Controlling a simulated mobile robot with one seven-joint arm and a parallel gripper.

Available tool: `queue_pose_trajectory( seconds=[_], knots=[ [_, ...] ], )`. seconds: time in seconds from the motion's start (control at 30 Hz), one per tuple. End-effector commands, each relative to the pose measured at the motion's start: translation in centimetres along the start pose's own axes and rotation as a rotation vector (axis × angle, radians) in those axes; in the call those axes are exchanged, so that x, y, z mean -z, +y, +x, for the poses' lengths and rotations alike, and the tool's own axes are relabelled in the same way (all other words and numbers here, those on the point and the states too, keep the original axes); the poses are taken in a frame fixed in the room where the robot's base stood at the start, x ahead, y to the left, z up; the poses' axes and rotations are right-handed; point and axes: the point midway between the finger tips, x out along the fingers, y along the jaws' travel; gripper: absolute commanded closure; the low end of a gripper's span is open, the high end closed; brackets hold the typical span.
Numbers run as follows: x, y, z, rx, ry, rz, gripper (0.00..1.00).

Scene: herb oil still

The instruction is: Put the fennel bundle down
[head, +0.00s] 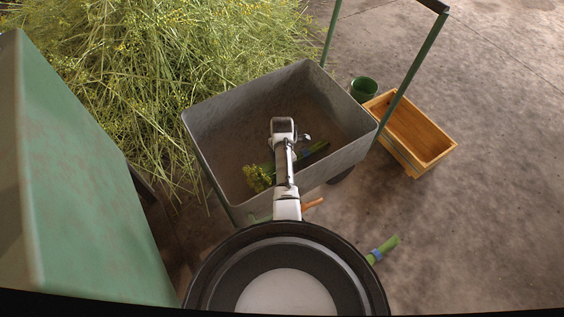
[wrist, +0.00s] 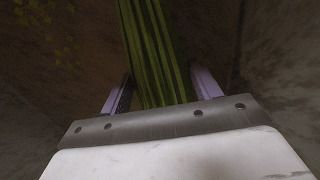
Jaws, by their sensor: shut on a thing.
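The fennel bundle (head: 259,178) is inside the grey cart tub (head: 216,135), with yellow flower heads at left and green stalks at right. My arm hides its middle in the head view. In the wrist view the green stalks of the fennel bundle (wrist: 152,45) run between the two purple-grey fingers of my gripper (wrist: 160,90), which is shut on them. My fingers are hidden in the head view. I cannot tell whether the bundle touches the tub floor.
A big heap of cut fennel (head: 150,80) lies behind and left. A green box-shaped body (head: 85,200) stands at left. A green pot (head: 364,89) and wooden crate (head: 410,130) stand right of the cart. Another banded green bundle (head: 383,249) lies on the floor. Floor at right is clear.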

Motion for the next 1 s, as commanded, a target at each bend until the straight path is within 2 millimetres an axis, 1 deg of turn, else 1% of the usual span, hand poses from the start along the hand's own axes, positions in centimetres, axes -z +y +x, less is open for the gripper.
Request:
queue_pose_trajectory(
  seconds=[0.03, 0.2, 0.47, 0.57, 0.67, 1.0],
  knots=[
    [0.0, 0.0, -0.1, 0.000, 0.000, 0.000, 0.36],
    [0.0, 0.0, -0.1, 0.000, 0.000, 0.000, 0.16],
    [0.0, 0.0, -0.1, 0.000, 0.000, 0.000, 0.16],
    [0.0, 0.0, -0.8, 0.000, 0.000, 0.000, 0.16],
    [0.0, 0.1, -2.2, -0.002, -0.001, -0.001, 0.16],
    [-0.1, 0.1, -9.7, -0.003, -0.002, 0.001, 0.16]
  ],
)
